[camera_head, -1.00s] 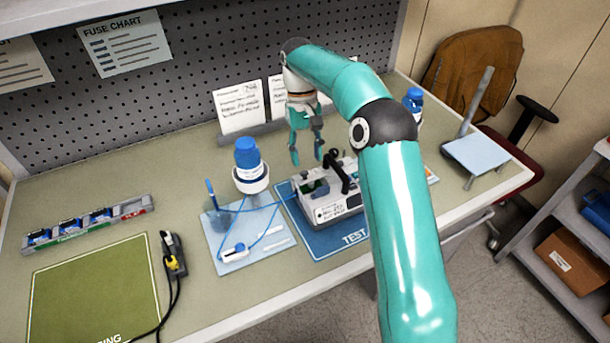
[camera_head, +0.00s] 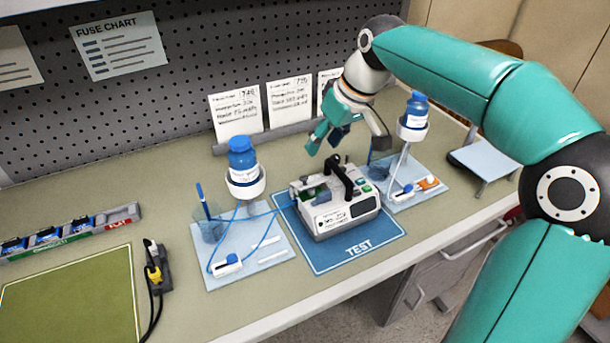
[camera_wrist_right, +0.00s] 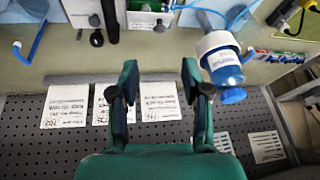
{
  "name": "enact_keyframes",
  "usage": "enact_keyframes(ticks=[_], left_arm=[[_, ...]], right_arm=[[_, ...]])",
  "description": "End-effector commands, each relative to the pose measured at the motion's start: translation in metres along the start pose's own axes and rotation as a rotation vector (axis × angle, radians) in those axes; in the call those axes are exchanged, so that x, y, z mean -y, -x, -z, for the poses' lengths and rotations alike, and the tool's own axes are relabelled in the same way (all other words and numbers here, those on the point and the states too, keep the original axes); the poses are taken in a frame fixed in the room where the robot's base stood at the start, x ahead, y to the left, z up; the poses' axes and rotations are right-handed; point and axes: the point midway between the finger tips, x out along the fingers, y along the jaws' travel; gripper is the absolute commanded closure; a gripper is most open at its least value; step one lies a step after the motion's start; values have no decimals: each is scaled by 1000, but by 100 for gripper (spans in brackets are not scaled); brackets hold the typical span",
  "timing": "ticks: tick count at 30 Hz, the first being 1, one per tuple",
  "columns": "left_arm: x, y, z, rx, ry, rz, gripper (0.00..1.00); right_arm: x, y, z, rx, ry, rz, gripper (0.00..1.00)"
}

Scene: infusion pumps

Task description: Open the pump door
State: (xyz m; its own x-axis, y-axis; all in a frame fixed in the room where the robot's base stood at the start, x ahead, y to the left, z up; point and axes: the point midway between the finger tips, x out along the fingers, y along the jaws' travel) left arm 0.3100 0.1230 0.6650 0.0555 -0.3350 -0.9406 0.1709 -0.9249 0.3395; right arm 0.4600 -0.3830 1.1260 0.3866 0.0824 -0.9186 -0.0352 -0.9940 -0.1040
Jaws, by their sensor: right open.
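The grey and white infusion pump (camera_head: 327,222) stands on the blue TEST mat (camera_head: 338,259). It has a dark upright handle or lever on top and a small display on its front. I cannot tell the door apart clearly; it looks shut. My right gripper (camera_head: 347,147) is open and empty, in the air above and behind the pump. In the right wrist view the gripper (camera_wrist_right: 161,82) has its two fingers apart with nothing between them. Part of the pump (camera_wrist_right: 150,15) shows at the top edge there. My left gripper is in no view.
Bottles on stands (camera_head: 243,160) (camera_head: 415,112) flank the pump, with blue tubing at the left one. Cards (camera_head: 290,102) stand behind, before the pegboard. A fuse rack (camera_head: 70,232), a green mat (camera_head: 75,300) and a yellow-tipped probe (camera_head: 154,270) lie left.

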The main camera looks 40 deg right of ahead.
Motion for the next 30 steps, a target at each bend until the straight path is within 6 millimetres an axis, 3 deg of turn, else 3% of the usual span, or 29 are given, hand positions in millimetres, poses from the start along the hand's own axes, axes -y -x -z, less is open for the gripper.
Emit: enact_keyframes(ticks=[9,15,21,30], left_arm=[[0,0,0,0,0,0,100],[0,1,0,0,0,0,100],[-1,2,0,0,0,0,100],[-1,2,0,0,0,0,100]], right_arm=[[0,-71,-2,7,-1,1,53],[0,-106,-1,4,-2,0,53],[0,-124,0,2,-2,0,53],[0,-127,0,1,-2,-1,53]])
